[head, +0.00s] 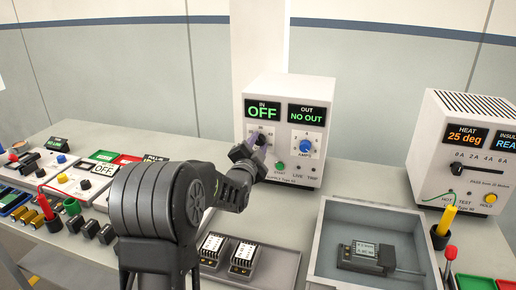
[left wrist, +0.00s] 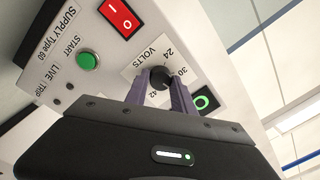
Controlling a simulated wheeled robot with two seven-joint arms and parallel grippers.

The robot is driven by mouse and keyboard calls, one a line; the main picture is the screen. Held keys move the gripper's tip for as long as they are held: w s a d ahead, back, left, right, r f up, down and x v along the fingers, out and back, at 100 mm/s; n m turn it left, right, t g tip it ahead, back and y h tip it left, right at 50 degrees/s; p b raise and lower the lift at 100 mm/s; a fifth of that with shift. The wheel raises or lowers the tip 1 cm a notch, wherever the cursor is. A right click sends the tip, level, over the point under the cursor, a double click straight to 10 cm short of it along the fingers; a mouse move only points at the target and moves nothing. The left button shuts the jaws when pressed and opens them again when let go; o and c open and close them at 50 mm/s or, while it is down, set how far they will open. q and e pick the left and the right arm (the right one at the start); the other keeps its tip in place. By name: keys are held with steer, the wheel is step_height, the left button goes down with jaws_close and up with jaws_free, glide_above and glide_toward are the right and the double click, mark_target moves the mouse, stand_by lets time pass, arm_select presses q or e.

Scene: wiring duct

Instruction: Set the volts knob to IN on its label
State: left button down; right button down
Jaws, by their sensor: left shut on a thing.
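The volts knob (left wrist: 160,76) is a black round knob on the white face of the supply box (head: 316,165). Its label in the left wrist view shows VOLTS, 24, 30 and 42 around it. My left gripper (left wrist: 160,88) is shut on the knob, with one purple finger on each side. In the head view the left gripper (head: 259,142) reaches the box's front at the knob and hides much of it. The knob's pointer is not clear. The IN display (head: 262,111) reads OFF and the OUT display (head: 307,114) reads NO OUT. My right gripper is not in view.
A blue amps knob (head: 305,145) and a green START button (left wrist: 88,60) are close by. A grey tray (head: 320,235) and a heat unit (head: 467,150) stand at right.

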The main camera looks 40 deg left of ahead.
arm_select(q)
steer(key=shift+f+m+b, duration=0.1)
steer(key=shift+m+b, duration=0.2)
steer(key=shift+m, duration=0.8)
steer(key=c, duration=1.1)
jaws_free()
steer(key=shift+o, duration=0.2)
steer(key=shift+s, duration=0.1)
steer(key=v, duration=0.7)
steer(key=shift+s, duration=0.3)
steer(key=shift+d, duration=0.1)
